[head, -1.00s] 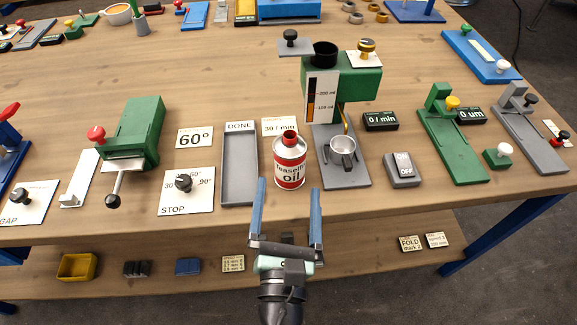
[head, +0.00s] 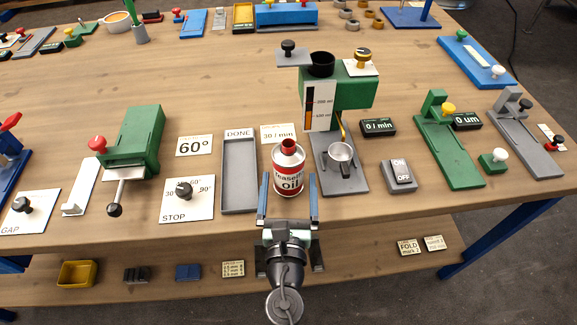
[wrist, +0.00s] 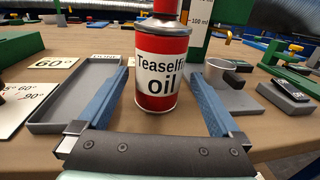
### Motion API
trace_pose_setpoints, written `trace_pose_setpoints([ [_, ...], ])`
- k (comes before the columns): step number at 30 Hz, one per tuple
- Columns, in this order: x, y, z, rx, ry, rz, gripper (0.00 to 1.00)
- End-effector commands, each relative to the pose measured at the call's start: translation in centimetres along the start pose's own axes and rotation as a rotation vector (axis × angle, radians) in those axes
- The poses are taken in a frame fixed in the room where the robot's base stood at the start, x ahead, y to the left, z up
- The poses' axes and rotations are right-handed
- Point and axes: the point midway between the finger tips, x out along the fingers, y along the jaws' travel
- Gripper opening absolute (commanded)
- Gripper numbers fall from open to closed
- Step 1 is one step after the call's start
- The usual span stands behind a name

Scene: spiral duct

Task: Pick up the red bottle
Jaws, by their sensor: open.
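The red bottle (head: 289,170) is a red can with a white label reading "Teaselfri oil" and a red cap. It stands upright on the wooden table near the front edge, and it is large in the middle of the wrist view (wrist: 161,72). My gripper (head: 289,180) is open at the front of the table, with its blue fingers pointing at the bottle. In the wrist view one finger (wrist: 104,97) is on the left of the bottle and the other (wrist: 211,104) on its right. Gaps show on both sides.
A grey DONE tray (head: 239,196) stands close left of the bottle. A green dispenser (head: 340,90) with a grey base and a metal cup (head: 340,155) stands close right and behind. A grey ON/OFF switch (head: 399,175) is farther right. A lower shelf (head: 130,245) runs below the tabletop.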

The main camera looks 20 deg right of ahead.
Motion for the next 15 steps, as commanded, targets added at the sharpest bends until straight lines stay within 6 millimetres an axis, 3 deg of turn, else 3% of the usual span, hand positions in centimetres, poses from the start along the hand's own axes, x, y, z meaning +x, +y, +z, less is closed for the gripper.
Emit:
trace_pose_setpoints([
  [6, 2.9, 0.1, 0.0, 0.001, -0.001, -0.001, 1.0],
  [15, 3.4, 0.2, -0.1, 0.001, 0.0, 0.0, 1.0],
])
